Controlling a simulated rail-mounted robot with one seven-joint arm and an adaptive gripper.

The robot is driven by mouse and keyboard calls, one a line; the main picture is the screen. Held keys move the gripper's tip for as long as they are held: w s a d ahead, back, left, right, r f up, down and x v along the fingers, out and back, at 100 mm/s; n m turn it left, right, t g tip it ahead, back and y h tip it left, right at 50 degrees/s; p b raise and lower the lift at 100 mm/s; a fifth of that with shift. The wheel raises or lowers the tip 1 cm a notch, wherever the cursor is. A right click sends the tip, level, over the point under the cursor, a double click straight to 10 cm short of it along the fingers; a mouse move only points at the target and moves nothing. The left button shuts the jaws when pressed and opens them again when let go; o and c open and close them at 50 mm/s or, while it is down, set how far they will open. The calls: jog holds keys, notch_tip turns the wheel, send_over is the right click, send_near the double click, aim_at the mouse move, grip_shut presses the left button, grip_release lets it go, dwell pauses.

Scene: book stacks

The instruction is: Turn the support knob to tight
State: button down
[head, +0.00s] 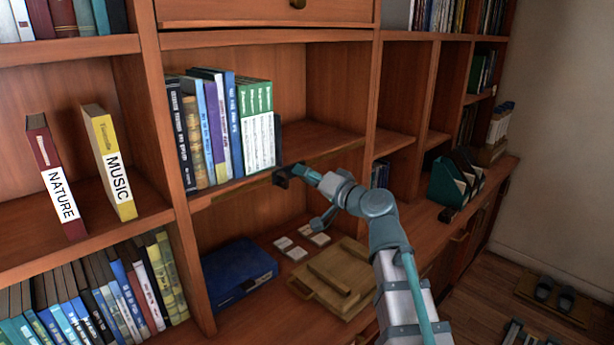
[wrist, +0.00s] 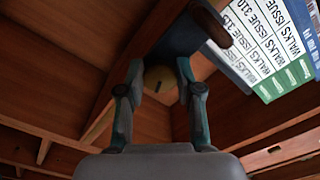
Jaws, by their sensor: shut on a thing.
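The support knob (wrist: 158,74) is a pale, round face with a short dark mark, seen between my fingers in the wrist view. My gripper (wrist: 159,66) is shut on it, with one finger on each side. In the head view my gripper (head: 299,174) is at the front edge of the middle shelf, and the knob is hidden there. A dark support block (head: 282,179) sits at the fingertips, below the right end of the book row. The same dark block (wrist: 180,38) shows beyond the fingers in the wrist view. I cannot read the knob's setting.
Upright books (head: 222,125) stand left of my gripper, ending at a dark upright plate (head: 278,142). Below are a blue box (head: 236,272), white cards and a wooden board (head: 340,272). A vertical divider (head: 368,115) stands to the right. The shelf right of the books is clear.

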jog(key=m+p, duration=0.1)
jog(key=m, duration=0.2)
jog(key=m+p, duration=0.2)
jog(key=m, duration=0.2)
jog(key=m+p, duration=0.1)
jog(key=m, duration=0.2)
jog(key=shift+r+p, duration=0.25)
jog(key=shift+p, duration=0.1)
jog(key=shift+m, duration=0.4)
jog(key=c, duration=0.7)
grip_release()
jog(key=shift+c, duration=0.2)
jog(key=v, duration=0.7)
jog(key=shift+s+d, duration=0.2)
jog(key=shift+r, duration=0.1)
